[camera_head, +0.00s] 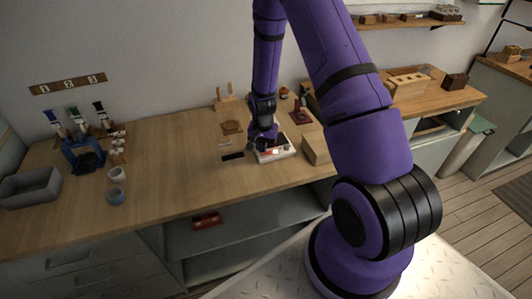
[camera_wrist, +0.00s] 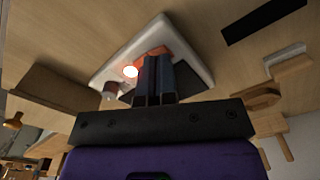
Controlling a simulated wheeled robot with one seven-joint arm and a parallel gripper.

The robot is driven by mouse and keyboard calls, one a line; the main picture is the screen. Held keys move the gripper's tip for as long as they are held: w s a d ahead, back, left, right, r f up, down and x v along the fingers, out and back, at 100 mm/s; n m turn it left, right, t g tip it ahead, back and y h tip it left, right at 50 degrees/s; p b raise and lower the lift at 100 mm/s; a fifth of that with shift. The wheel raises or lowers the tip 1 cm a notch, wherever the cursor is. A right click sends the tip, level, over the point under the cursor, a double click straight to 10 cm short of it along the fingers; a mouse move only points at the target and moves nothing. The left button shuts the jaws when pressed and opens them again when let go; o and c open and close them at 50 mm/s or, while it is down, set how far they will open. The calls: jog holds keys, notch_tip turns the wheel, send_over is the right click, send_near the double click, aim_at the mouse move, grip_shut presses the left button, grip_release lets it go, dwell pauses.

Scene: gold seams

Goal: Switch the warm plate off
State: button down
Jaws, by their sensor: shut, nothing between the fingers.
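The warm plate (camera_head: 275,155) is a white, flat box on the wooden counter, below the end of my arm. In the wrist view the warm plate (camera_wrist: 195,48) shows a dark top, a reddish patch and a bright glowing light (camera_wrist: 131,71). A small round knob (camera_wrist: 109,92) shows at its left corner. My gripper (camera_head: 258,143) is shut and empty, right at the plate. In the wrist view the fingers of my gripper (camera_wrist: 156,62) reach over the reddish patch beside the light. I cannot tell whether the fingertips touch it.
A cardboard-coloured box (camera_head: 316,149) stands close to the right of the plate. A black strip (camera_head: 232,156) lies to its left. Cups (camera_head: 116,174), a blue holder (camera_head: 84,154) and a grey bin (camera_head: 30,187) are at the left. The counter between is clear.

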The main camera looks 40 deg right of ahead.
jog(key=shift+f, duration=0.65)
dwell(0.3)
jog(key=shift+r, duration=3.55)
